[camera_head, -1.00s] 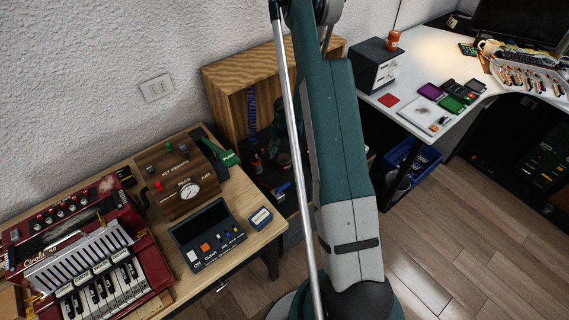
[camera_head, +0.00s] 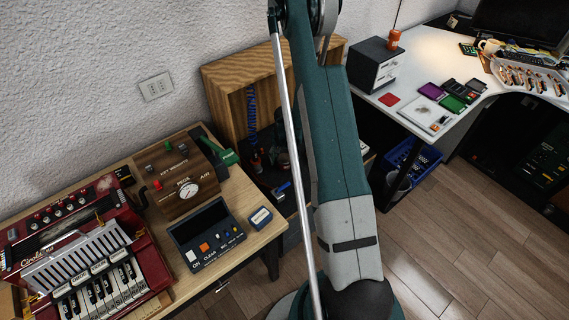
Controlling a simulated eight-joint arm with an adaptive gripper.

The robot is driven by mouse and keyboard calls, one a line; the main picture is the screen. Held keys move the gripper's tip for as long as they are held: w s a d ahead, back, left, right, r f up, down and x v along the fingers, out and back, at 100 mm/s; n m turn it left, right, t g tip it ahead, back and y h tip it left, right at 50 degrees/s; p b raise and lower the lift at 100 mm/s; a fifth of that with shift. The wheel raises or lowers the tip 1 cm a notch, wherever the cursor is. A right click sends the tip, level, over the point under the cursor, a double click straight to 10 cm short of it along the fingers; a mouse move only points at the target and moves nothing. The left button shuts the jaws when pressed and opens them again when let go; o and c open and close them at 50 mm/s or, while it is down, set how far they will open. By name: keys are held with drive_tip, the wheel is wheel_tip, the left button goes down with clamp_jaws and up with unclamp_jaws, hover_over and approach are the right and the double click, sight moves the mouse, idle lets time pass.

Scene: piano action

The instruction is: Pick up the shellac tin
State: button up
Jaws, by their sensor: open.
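I cannot make out with certainty which thing is the shellac tin. A small orange-brown container (camera_head: 394,40) stands upright on a dark box (camera_head: 374,66) at the back left of the white desk; its label is too small to read. Several small items (camera_head: 257,160) sit inside the wooden cabinet (camera_head: 222,88), too small and dark to name, and partly hidden behind my arm. My gripper is not in view; only links of my arm cross the middle of the picture.
A wooden table (camera_head: 249,231) at left bears a red accordion (camera_head: 151,265), a wooden gauge box (camera_head: 166,201) and a dark control panel (camera_head: 207,236). The white desk (camera_head: 389,116) at right holds a tray (camera_head: 499,69) and small coloured boxes. A blue crate (camera_head: 408,158) stands beneath it. Floor at lower right is clear.

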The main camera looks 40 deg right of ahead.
sight(284, 158)
idle(0.6)
drive_tip(key=c, duration=1.1)
drive_tip(key=shift+r, duration=0.15)
drive_tip(key=shift+r+p, duration=0.8)
drive_tip(key=shift+r, duration=4.05)
